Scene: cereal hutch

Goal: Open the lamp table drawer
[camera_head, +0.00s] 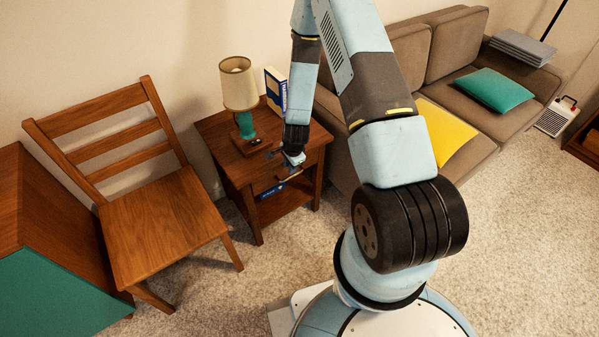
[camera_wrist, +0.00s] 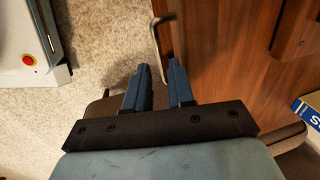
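The lamp table (camera_head: 222,137) is a reddish-brown wooden side table between the chair and the sofa in the head view. Its drawer front (camera_head: 259,187) faces the room and is partly hidden by my gripper (camera_head: 289,174). I see no clear gap around the drawer. In the wrist view, a thin metal bar handle (camera_wrist: 155,38) stands out from the wood. My gripper (camera_wrist: 158,66) has its two blue fingers apart, with the handle's near end between or just beyond the fingertips. I cannot tell whether they touch it.
A lamp (camera_head: 238,84) and a blue-and-white box (camera_head: 275,90) stand on the table top. A blue item (camera_head: 271,190) shows below the drawer. A wooden chair (camera_head: 160,220) is close on the left, the sofa (camera_head: 455,90) on the right. Carpet in front is clear.

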